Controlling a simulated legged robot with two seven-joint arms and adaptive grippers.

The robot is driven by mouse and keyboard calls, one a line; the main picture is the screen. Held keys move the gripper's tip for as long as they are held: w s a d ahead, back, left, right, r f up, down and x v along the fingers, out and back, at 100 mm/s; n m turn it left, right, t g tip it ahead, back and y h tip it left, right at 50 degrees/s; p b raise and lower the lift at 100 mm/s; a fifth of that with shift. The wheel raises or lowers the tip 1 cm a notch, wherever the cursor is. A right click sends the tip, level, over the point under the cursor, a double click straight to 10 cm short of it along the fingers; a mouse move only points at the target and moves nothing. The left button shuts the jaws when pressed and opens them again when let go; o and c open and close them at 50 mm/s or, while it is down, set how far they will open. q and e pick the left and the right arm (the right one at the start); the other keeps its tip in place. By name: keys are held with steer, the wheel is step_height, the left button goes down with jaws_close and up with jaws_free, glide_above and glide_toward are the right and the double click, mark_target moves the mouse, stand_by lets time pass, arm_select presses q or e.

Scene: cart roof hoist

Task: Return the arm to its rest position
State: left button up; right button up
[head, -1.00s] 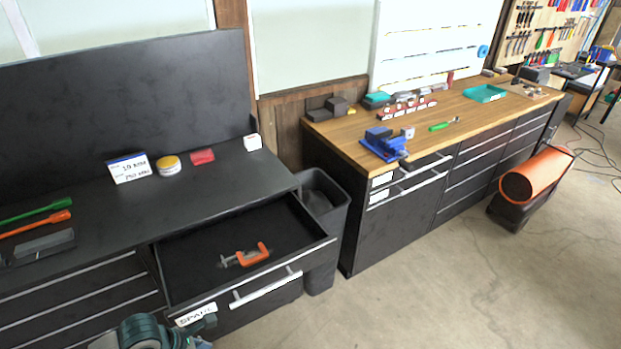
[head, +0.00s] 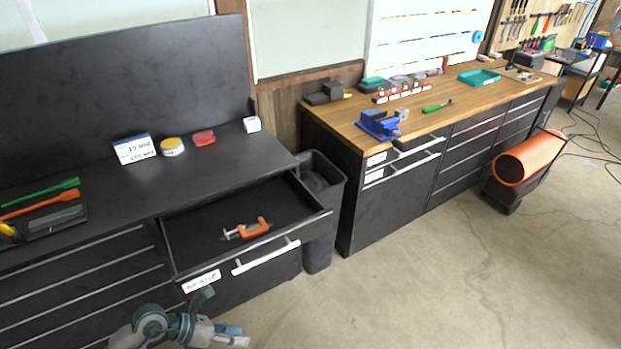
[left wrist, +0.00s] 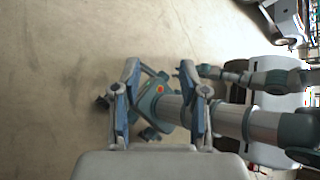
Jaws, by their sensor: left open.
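My left gripper (head: 238,335) shows at the bottom edge of the head view, in front of the cabinet with the open drawer. It is low, over the floor side of the drawer front, and apart from it. In the left wrist view its two blue-grey fingers (left wrist: 160,80) stand apart with nothing gripped. A grey and teal arm part of mine lies behind them in that view. My right gripper cannot be made out. The open drawer (head: 184,251) holds an orange clamp (head: 247,229) lying on its bottom.
A dark bin (head: 323,220) stands between the black cabinet and the wooden-topped workbench (head: 430,108). A blue vise (head: 380,125) sits on the bench. An orange cylinder (head: 528,158) lies at the right. The concrete floor (head: 440,280) at front right is clear.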

arm_select(q)
steer(key=w+a+f+n+t+h, duration=0.25)
steer(key=w+f+n+t, duration=0.65)
steer(key=n, duration=0.5)
steer(key=s+a+f+n+t+y, duration=0.1)
steer(key=a+f+n+y, duration=0.35)
steer(key=f+n, duration=0.5)
steer(key=s+a+f+n+t+y, duration=0.1)
steer(key=a+f+n+y, duration=0.4)
steer(key=f, duration=0.7)
steer(key=s+d+f+n+g+y, duration=0.1)
steer(key=s+f+n+g+y, duration=0.2)
steer(key=s+f+n+g, duration=1)
steer(key=s+d+f, duration=0.2)
steer(key=s+f, duration=0.2)
steer(key=s, duration=0.4)
steer(key=s+d+f, duration=0.2)
steer(key=s+f, duration=0.2)
steer(key=s, duration=0.4)
steer(key=s+d+f+t, duration=0.1)
steer(key=s+d+f, duration=0.1)
steer(key=s+f, duration=0.3)
steer(key=s, duration=0.3)
steer(key=shift+s+d+m, duration=0.25)
steer(key=shift+d+m, duration=0.1)
arm_select(e)
steer(key=shift+s+d, duration=0.3)
steer(key=shift+d, duration=0.6)
steer(key=shift+a, duration=0.2)
